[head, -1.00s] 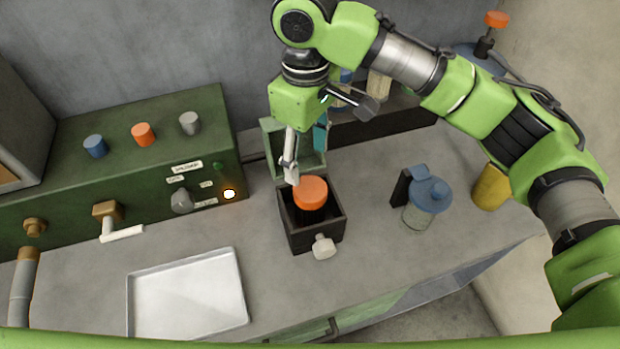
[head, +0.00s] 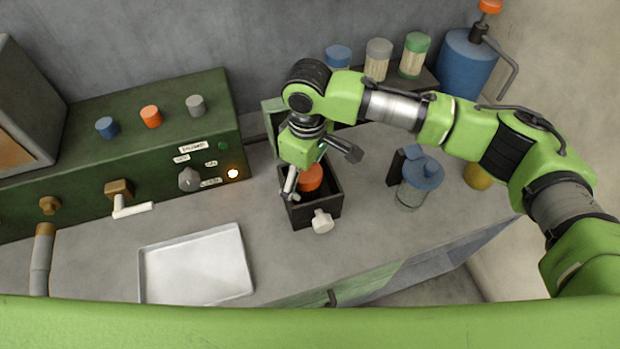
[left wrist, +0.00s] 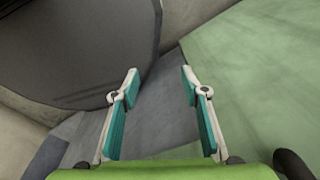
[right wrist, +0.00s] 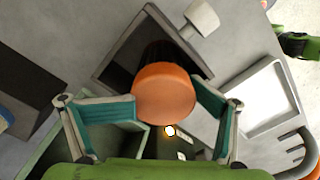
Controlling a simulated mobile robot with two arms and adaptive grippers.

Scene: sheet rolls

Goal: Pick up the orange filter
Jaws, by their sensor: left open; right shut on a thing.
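The orange filter (head: 311,177) stands in a dark square box (head: 328,212) on the counter, its round orange cap showing at the top. The cap fills the middle of the right wrist view (right wrist: 164,97), with a dark body below it, partly hidden. My right gripper (head: 301,181) is over the box, with its fingers shut on the sides of the orange cap. My left gripper (left wrist: 160,78) is open and empty in the left wrist view, and does not show in the head view.
A pale knob (head: 322,222) sits on the box front. A blue-lidded jar (head: 415,182) stands right of it, and an empty metal tray (head: 196,266) lies front left. A green control panel (head: 215,160) is at the left; several capped jars, one green-capped (head: 414,55), stand behind.

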